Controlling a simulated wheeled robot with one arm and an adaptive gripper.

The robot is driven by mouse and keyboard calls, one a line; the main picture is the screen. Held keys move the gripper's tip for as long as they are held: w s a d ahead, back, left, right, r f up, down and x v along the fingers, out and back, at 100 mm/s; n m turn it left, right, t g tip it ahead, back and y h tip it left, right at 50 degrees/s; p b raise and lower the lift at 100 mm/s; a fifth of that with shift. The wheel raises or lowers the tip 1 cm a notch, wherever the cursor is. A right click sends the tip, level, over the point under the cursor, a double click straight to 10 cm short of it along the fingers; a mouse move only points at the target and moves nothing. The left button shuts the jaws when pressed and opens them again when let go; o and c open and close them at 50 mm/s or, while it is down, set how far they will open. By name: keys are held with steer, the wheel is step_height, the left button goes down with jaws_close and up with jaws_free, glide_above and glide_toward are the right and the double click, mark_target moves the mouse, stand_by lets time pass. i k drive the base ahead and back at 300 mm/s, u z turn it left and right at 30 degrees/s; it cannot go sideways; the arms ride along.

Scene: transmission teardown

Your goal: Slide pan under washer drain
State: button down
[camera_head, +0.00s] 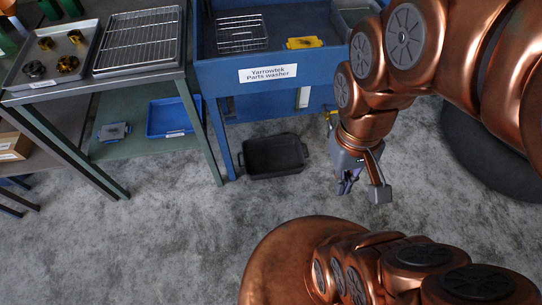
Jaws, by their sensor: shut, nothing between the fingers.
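A black pan (274,157) with a rim and end handles lies on the grey floor at the front of the blue parts washer (300,72). Its far edge lies near the washer's shaded underside. The washer carries a white label and has a yellow part near its lower right, partly hidden by my arm; I cannot tell if that is the drain. My gripper (347,186) is to the right of the pan, apart from it and above the floor. It points down, with its fingers shut and empty.
A green-shelved bench (150,120) stands left of the washer, with a blue tray (173,117) on its lower shelf. The washer's front leg (222,145) stands just left of the pan. The floor (200,240) in front is clear.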

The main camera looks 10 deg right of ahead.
mark_target(277, 156)
steer(key=u, duration=3.15)
steer(key=k, duration=1.7)
steer(key=z, duration=1.35)
